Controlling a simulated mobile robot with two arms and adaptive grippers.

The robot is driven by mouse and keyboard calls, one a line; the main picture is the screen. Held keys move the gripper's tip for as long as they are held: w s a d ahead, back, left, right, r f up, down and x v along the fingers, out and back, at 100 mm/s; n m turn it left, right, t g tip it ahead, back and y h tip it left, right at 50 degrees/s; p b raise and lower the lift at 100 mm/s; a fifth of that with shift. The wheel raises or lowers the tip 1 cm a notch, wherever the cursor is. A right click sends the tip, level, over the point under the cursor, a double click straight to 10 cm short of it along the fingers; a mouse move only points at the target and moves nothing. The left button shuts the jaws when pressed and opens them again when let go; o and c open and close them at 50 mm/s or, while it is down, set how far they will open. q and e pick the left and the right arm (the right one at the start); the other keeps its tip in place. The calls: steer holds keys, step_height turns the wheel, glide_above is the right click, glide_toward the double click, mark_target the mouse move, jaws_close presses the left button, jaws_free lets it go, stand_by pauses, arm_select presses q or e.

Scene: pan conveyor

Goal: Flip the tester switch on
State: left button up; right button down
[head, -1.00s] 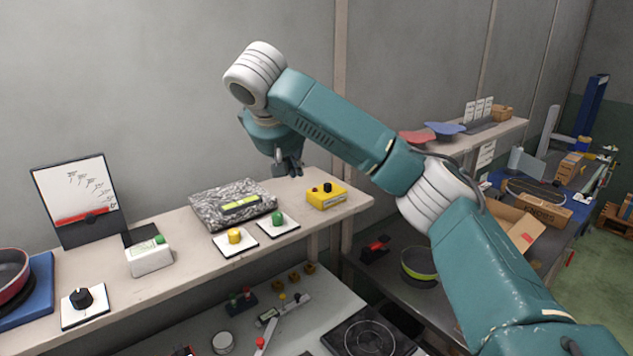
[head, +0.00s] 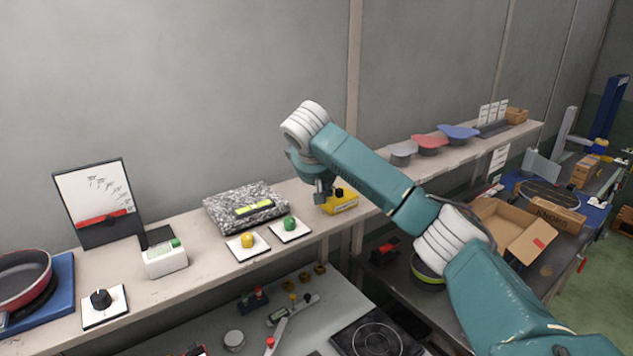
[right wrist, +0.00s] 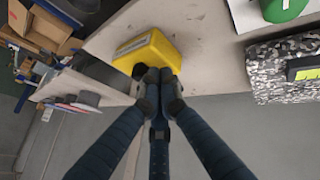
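A small yellow box (head: 341,204) with a black knob stands near the right end of the upper shelf; I take it for the tester, though no label is readable. The yellow box also shows in the right wrist view (right wrist: 150,52). My right gripper (head: 321,198) is at the left side of the box and hides part of its top. In the right wrist view its dark fingers (right wrist: 156,78) are together, empty, at the box's near edge. I cannot tell whether they touch it. The switch's position is not readable. My left gripper is not in view.
A speckled block with a yellow-green level (head: 246,206) and yellow (head: 247,241) and green (head: 289,224) buttons on white plates lie left of the box. A meter panel (head: 97,203) stands further left. A grey wall rises behind the shelf (head: 205,270).

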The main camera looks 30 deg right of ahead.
mark_target(337, 190)
steer(key=shift+d, duration=0.3)
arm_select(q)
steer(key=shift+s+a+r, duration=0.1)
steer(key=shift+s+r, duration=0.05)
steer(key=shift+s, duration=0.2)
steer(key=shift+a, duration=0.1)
arm_select(e)
steer(key=shift+w+a, duration=0.1)
steer(key=shift+d, duration=1.6)
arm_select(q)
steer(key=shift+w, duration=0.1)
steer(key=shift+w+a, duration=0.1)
arm_select(e)
steer(key=shift+w+a+f, duration=0.1)
